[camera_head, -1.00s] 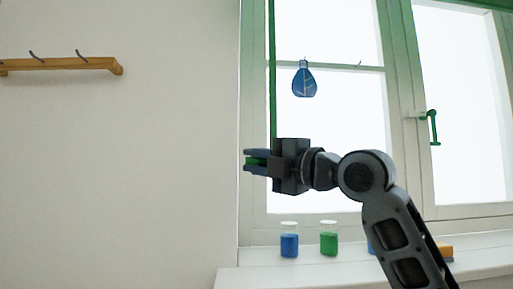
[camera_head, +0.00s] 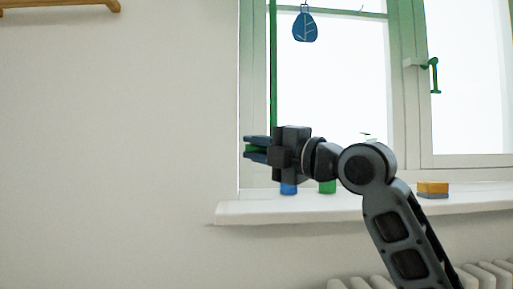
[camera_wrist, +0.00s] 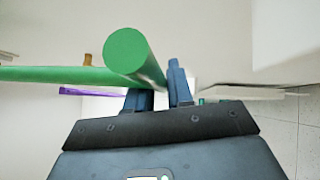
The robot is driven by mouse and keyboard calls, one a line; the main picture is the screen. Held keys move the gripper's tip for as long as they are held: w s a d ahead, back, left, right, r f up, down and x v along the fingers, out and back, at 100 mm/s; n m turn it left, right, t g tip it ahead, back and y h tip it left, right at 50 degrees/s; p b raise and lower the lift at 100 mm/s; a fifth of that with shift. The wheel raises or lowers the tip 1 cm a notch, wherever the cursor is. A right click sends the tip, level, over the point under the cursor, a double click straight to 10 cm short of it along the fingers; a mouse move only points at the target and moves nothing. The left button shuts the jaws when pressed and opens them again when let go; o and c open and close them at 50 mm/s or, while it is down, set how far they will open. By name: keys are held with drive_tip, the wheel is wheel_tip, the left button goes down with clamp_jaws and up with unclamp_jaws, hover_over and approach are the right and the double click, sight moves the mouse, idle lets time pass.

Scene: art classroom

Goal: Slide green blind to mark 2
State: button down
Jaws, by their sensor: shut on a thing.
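A thin green vertical rod (camera_head: 273,65) hangs along the left side of the window and runs down to my gripper. My gripper (camera_head: 249,148) points left in front of the window's lower left corner. It is shut on a green handle (camera_head: 256,149) at the rod's lower end. In the wrist view the round end of the green handle (camera_wrist: 126,50) sticks out from between the fingers, and the green rod (camera_wrist: 50,75) runs off to the left. The green blind itself is out of view at the top. No numbered mark is visible.
A white sill (camera_head: 350,206) lies below the window, with a blue jar (camera_head: 288,188) and a green jar (camera_head: 327,187) partly hidden behind my arm. A radiator (camera_head: 480,276) stands below.

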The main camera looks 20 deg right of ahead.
drive_tip(key=c, duration=1.1)
unclamp_jaws()
drive_tip(key=v, duration=0.8)
drive_tip(key=shift+p, duration=0.3)
drive_tip(key=shift+w, duration=0.1)
